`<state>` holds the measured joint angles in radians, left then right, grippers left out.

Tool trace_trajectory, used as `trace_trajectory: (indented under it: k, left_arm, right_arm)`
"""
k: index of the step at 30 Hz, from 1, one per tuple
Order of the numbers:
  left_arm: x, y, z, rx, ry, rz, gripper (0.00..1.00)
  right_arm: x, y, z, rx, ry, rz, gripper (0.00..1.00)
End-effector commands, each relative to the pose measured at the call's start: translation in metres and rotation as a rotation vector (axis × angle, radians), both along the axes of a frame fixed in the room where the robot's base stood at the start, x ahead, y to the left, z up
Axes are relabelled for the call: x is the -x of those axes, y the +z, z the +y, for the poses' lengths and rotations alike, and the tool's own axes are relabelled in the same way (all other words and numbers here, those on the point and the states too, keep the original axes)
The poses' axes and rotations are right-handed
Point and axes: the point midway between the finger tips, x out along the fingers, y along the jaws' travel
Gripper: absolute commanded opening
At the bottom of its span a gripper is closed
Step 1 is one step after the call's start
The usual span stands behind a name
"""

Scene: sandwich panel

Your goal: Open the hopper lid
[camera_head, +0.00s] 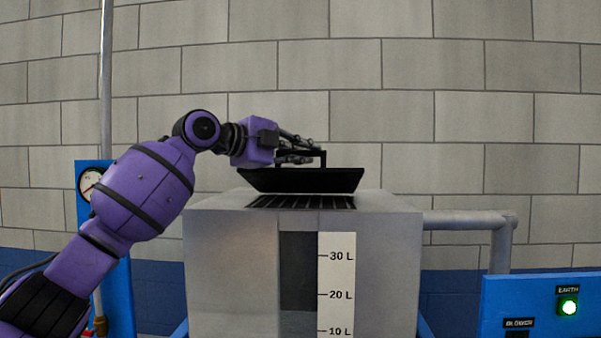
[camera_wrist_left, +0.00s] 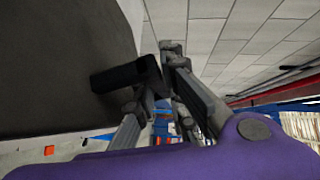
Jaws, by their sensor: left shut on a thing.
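The hopper (camera_head: 225,240) is a grey metal box with a level scale on its front, marked 10 L to 30 L. Its black lid (camera_head: 300,181) is above the slatted grille (camera_head: 300,202), with a gap between them. My left gripper (camera_head: 308,151) is shut on the lid's handle (camera_head: 323,157). In the left wrist view the dark lid (camera_wrist_left: 65,60) fills the upper left, and the handle (camera_wrist_left: 125,75) lies at the fingers (camera_wrist_left: 160,100). My right gripper is in neither view.
A grey pipe (camera_head: 465,218) leaves the hopper's right side. A gauge (camera_head: 89,184) on a blue post is behind my left arm. A block wall stands behind.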

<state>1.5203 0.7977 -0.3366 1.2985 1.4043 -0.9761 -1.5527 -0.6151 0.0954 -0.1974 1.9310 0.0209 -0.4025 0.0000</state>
Motion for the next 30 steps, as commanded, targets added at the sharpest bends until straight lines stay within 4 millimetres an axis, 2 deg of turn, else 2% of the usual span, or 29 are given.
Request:
trace_trajectory:
  k: [1,10,19,30]
  left_arm:
    - [-0.003,0.012,0.000,0.002,0.001,0.021,0.00]
    - [-0.021,0.031,-0.001,0.002,-0.001,0.163,0.00]
    - [-0.033,0.042,0.000,0.001,0.000,0.245,0.00]
    - [-0.038,0.047,0.000,-0.001,0.001,0.274,0.00]
  right_arm:
    - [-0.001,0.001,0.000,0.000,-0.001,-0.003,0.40]
    - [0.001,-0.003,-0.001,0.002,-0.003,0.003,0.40]
    - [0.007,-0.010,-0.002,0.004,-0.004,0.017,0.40]
    - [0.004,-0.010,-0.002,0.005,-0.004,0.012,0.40]
